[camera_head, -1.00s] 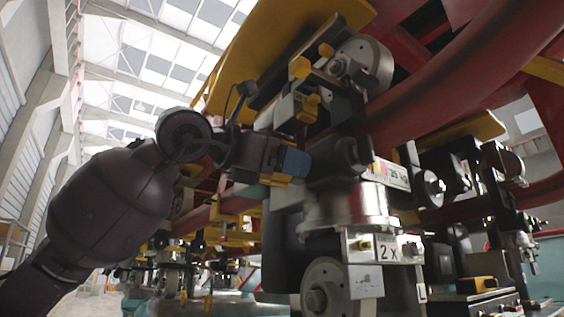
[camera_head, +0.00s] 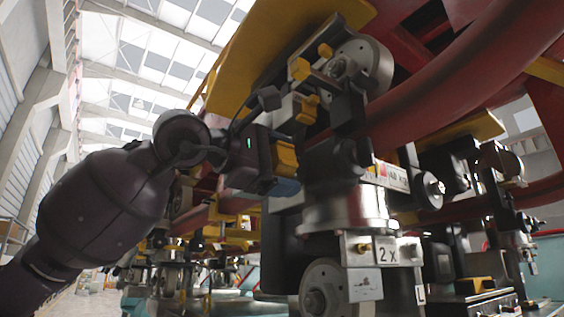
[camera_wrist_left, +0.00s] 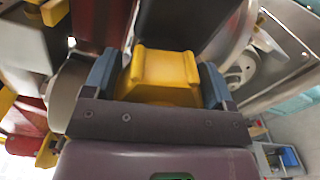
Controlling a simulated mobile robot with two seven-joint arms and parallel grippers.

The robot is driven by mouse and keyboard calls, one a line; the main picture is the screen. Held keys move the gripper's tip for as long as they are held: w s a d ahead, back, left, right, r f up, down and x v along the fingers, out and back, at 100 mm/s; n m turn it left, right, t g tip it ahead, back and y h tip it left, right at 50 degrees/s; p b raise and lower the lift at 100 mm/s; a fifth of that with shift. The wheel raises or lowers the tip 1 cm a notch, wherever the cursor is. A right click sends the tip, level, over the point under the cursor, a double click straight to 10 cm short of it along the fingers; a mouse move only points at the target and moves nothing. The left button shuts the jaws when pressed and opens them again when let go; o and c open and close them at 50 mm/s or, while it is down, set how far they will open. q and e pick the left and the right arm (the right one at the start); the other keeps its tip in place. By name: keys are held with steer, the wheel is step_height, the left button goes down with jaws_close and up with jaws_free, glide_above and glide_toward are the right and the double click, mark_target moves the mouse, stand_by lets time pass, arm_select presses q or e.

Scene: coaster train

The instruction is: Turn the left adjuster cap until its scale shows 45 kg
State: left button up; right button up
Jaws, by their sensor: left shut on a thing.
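My left gripper (camera_head: 278,168) reaches in from the left in the head view. Its blue fingers are shut on a yellow cap (camera_head: 287,156), taken here as the left adjuster cap. In the left wrist view the yellow cap (camera_wrist_left: 163,68) sits between the two blue fingers of the gripper (camera_wrist_left: 158,82), touching or nearly touching both. A dark part lies behind the cap. A white label plate (camera_head: 391,175) is right of the gripper; its small print is not clearly readable. No scale reading on the cap can be made out. My right gripper is not in view.
A plate marked "2 x" (camera_head: 386,251) sits below a metal cylinder (camera_head: 345,209). A grey wheel (camera_head: 362,66) is above the gripper, and another wheel (camera_head: 323,289) is low down. A red curved rail (camera_head: 450,90) crosses the upper right. Open hall space lies left.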

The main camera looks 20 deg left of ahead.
arm_select(q)
steer(key=shift+m, duration=1.5)
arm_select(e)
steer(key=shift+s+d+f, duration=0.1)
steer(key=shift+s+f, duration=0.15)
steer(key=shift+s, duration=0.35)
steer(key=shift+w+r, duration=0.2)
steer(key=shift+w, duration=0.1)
arm_select(q)
steer(key=o, duration=0.9)
steer(key=shift+c, duration=0.2)
steer(key=shift+s+a+f, duration=0.1)
steer(key=shift+s+a, duration=0.2)
steer(key=shift+s, duration=0.05)
steer(key=b+v, duration=0.2)
steer(key=v, duration=0.8)
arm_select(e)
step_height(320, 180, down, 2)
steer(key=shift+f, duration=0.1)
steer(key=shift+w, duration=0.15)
